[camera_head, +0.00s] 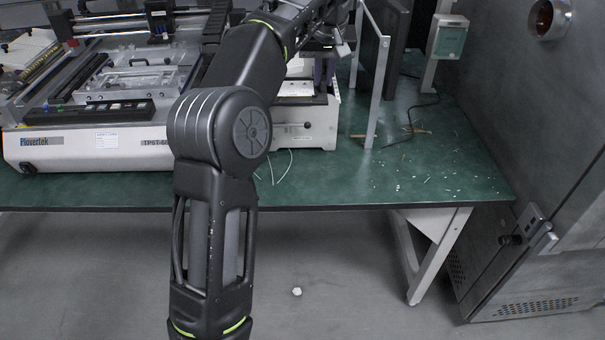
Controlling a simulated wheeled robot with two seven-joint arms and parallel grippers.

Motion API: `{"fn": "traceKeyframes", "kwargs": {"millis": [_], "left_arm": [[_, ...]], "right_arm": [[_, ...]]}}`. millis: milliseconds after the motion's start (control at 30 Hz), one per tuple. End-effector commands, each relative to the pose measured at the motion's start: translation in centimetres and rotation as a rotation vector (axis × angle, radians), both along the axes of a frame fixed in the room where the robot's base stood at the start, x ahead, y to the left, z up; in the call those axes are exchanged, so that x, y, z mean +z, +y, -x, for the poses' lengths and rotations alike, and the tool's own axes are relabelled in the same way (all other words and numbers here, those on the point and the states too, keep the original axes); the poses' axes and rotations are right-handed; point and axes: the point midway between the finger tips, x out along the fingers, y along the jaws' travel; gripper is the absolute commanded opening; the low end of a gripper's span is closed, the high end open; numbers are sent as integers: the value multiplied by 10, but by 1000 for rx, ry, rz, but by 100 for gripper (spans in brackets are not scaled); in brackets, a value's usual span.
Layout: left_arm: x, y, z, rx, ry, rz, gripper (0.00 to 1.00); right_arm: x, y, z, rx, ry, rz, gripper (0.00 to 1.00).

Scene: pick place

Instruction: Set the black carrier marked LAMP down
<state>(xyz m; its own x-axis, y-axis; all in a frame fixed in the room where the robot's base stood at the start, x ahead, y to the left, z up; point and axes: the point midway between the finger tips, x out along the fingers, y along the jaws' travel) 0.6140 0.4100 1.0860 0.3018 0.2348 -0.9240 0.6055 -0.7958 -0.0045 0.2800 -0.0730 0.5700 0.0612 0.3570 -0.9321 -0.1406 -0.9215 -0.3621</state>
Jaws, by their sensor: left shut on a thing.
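My left arm rises through the middle of the head view and reaches over the back of the green table. My left gripper (326,48) is at the top edge, small and partly hidden by the arm, above the white machine's right end. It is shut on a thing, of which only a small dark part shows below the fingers. I cannot read a LAMP mark on it, nor tell whether it touches the machine. My right gripper is not in view.
A white printing machine (80,152) fills the table's left side. An upright dark panel (397,35) with a metal post (375,95) stands right of the gripper. The green table (440,180) has free room at front right, with small scraps. A grey cabinet (545,130) stands at right.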

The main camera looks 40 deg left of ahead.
Motion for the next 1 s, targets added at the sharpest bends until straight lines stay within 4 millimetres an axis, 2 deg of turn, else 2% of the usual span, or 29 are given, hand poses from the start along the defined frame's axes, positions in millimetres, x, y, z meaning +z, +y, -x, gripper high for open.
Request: {"fn": "traceKeyframes", "kwargs": {"millis": [167,367,700,833,1000], "left_arm": [[-33,0,1,0,4,0,0],[-89,0,1,0,5,1,0],[-185,0,1,0,5,1,0],[-209,0,0,-1,2,-1,0],[-220,0,0,0,-1,0,0]], "right_arm": [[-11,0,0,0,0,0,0],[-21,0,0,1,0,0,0],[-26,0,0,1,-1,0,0],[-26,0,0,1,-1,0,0],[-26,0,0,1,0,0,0]]}}
